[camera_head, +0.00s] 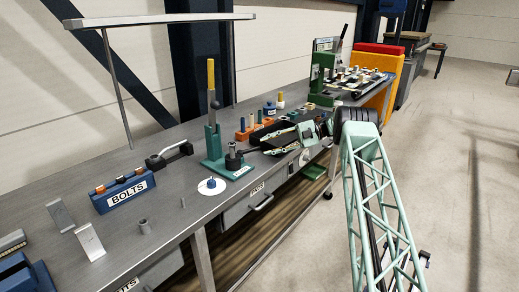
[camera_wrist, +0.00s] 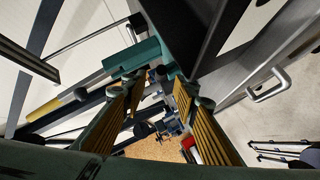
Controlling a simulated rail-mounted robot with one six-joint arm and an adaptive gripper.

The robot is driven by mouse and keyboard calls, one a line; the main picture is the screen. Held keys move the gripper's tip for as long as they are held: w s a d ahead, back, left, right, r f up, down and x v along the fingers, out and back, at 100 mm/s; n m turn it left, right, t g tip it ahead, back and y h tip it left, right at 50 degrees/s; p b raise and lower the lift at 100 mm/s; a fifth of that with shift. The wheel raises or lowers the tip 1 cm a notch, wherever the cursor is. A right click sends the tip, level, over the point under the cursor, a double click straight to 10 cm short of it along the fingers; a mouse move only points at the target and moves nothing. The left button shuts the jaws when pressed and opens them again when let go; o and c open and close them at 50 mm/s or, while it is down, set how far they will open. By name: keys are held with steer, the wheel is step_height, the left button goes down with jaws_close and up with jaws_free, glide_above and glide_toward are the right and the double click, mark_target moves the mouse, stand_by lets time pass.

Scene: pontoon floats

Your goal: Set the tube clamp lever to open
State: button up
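The tube clamp (camera_head: 214,150) is a green upright on a green base near the table's front edge. Its lever has a yellow handle (camera_head: 211,75) and stands straight up above a dark grey knob. In the wrist view the clamp's green body (camera_wrist: 135,55) is beyond the left finger, and the yellow handle (camera_wrist: 45,108) points to the left. My gripper (camera_head: 264,142) is to the right of the clamp and lower than the handle. Its ribbed fingers (camera_wrist: 160,85) are spread apart with nothing seen held between them. The gripper is apart from the lever.
A dark round part (camera_head: 233,160) sits on the clamp's base. A blue BOLTS rack (camera_head: 124,193), a black handle-like part (camera_head: 169,154) and a white disc (camera_head: 211,186) are to the left or in front. An orange holder (camera_head: 248,131) stands behind my gripper. A lamp bar (camera_head: 160,20) hangs above.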

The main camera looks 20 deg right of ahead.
steer(key=shift+v, duration=2.15)
steer(key=shift+c, duration=0.6)
